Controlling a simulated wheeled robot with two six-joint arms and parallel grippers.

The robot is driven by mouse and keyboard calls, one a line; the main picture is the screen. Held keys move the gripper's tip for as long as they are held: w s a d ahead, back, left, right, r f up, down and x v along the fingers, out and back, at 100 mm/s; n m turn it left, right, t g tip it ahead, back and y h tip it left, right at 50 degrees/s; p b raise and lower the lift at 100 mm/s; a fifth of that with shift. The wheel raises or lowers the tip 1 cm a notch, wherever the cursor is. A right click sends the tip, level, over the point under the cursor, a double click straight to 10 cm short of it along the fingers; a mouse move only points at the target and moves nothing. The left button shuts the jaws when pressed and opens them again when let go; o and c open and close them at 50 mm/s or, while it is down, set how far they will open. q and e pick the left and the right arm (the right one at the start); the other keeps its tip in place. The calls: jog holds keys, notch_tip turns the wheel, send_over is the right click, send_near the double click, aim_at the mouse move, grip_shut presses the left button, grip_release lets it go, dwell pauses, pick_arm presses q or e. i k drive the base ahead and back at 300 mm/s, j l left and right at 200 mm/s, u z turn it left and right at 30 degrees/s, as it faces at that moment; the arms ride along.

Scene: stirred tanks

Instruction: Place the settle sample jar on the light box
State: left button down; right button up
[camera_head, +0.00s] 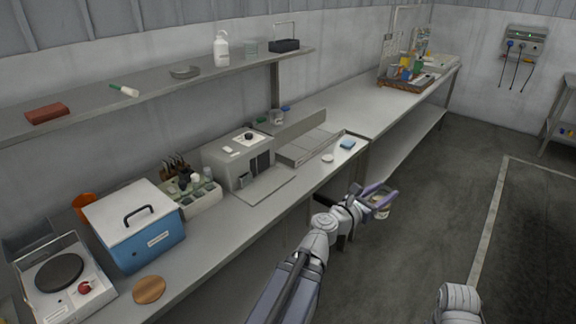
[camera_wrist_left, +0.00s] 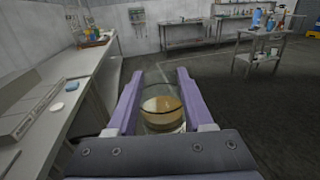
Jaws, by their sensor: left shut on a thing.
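My left gripper (camera_head: 384,200) is shut on a clear glass jar (camera_head: 382,210) with brownish contents. It holds the jar over the floor, just off the front edge of the bench. In the left wrist view the jar (camera_wrist_left: 162,110) sits between the two purple fingers (camera_wrist_left: 158,92). No readable label marks the light box. A flat, low grey unit with an upright back panel (camera_head: 304,140) on the bench may be it, but I cannot tell. My right gripper is out of view.
On the bench (camera_head: 330,100) are a blue sponge (camera_head: 347,144), a white round dish (camera_head: 327,158), a grey instrument (camera_head: 239,160), a blue-white box (camera_head: 134,226), a hotplate (camera_head: 62,278) and a wooden disc (camera_head: 149,289). A shelf (camera_head: 160,84) runs above. The far bench middle is clear.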

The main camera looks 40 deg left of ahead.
aim_at(275, 178)
jog(key=i, duration=0.55)
jog(key=i+j+z, duration=0.1)
jog(key=i, duration=0.45)
jog(key=i+u, duration=0.25)
jog(key=i, duration=0.25)
jog(key=i+l+u, duration=0.15)
jog(key=u, duration=0.3)
jog(key=i+l+u, duration=0.1)
jog(key=l+u, duration=0.2)
jog(key=u, duration=0.15)
jog(key=i+l+u, duration=0.1)
jog(key=l+u, duration=0.15)
jog(key=u, duration=0.2)
jog(key=l+u, duration=0.6)
jog(key=u, duration=0.25)
